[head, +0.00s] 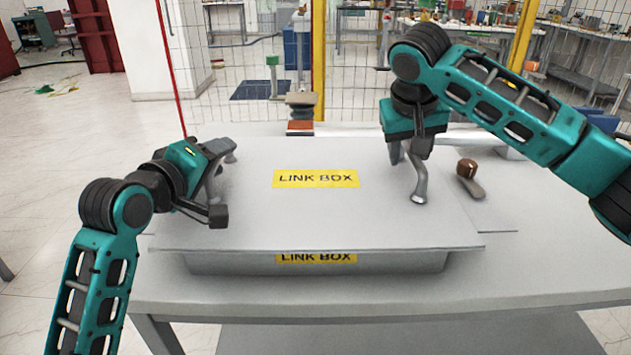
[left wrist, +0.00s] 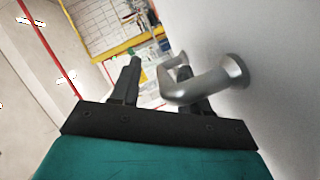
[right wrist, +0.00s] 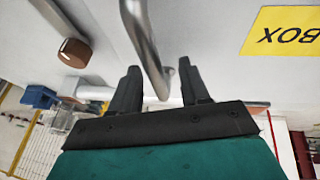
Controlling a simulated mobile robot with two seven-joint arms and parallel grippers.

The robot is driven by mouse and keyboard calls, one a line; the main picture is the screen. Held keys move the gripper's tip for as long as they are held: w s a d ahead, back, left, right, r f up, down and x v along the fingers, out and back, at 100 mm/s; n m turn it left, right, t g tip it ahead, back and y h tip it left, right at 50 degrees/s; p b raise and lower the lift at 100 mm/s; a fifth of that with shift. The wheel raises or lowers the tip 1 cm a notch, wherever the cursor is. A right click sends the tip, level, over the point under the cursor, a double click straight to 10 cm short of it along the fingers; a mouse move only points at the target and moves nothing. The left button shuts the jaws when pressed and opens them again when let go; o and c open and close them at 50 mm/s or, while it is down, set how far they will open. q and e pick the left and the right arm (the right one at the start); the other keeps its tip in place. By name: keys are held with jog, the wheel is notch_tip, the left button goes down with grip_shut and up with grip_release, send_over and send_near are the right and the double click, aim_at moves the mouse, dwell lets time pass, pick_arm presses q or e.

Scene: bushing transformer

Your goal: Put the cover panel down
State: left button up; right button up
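The cover panel (head: 318,215) is a flat grey sheet with a yellow LINK BOX label. It lies level over the grey link box (head: 400,262), overhanging its front; whether it touches the rim is hidden. My left gripper (head: 214,192) is at the panel's left handle (head: 220,170). In the left wrist view its fingers are apart, and the left handle (left wrist: 197,87) partly hides one finger. My right gripper (head: 408,158) is over the right handle (head: 419,185). In the right wrist view its fingers are apart, with the right handle (right wrist: 147,40) between them and gaps on both sides.
The box stands on a light grey table (head: 560,265). A brown-headed tool (head: 468,172) lies right of the panel. A stacked device (head: 301,112) stands at the table's back edge, before a mesh fence with yellow posts (head: 319,60). The table's right side is clear.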

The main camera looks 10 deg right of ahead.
pick_arm(q)
jog(key=shift+a, duration=0.1)
pick_arm(e)
jog(key=shift+d, duration=0.1)
pick_arm(q)
jog(key=shift+s+a, duration=0.1)
jog(key=shift+s, duration=0.05)
jog(key=v, duration=1.1)
jog(key=shift+s+r, duration=0.1)
jog(key=shift+s, duration=0.15)
pick_arm(e)
jog(key=shift+r, duration=0.1)
jog(key=v, duration=1.1)
jog(key=shift+r, duration=0.3)
jog(key=shift+s, duration=0.1)
